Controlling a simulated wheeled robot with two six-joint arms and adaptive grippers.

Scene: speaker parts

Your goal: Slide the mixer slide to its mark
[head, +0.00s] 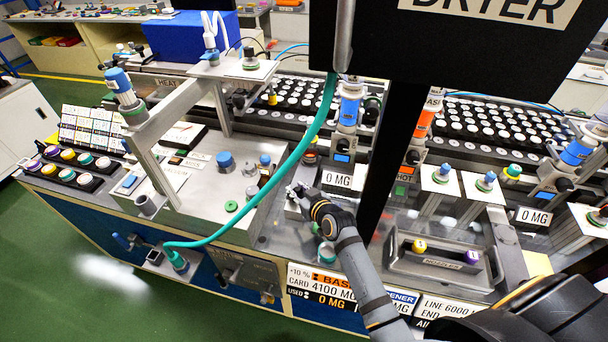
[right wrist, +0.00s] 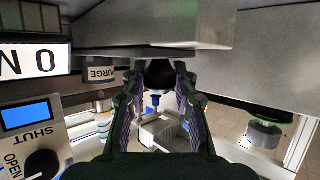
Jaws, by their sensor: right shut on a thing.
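My right gripper (head: 298,192) reaches in from the lower right to the metal bench unit beside a "0 MG" sign. In the right wrist view its two fingers (right wrist: 160,88) stand on either side of a dark rounded knob (right wrist: 159,72), which looks like the handle of the mixer slide. The gripper is shut on it. The rest of the slide is hidden by the gripper and the grey metal housing (right wrist: 175,28) above. I cannot make out the slide's mark in either view. My left gripper is not in view.
A green hose (head: 296,150) arcs down just left of my right gripper. The black "DRYER" box (head: 450,50) hangs above. The "0 MG" sign (head: 337,180) is close on the right.

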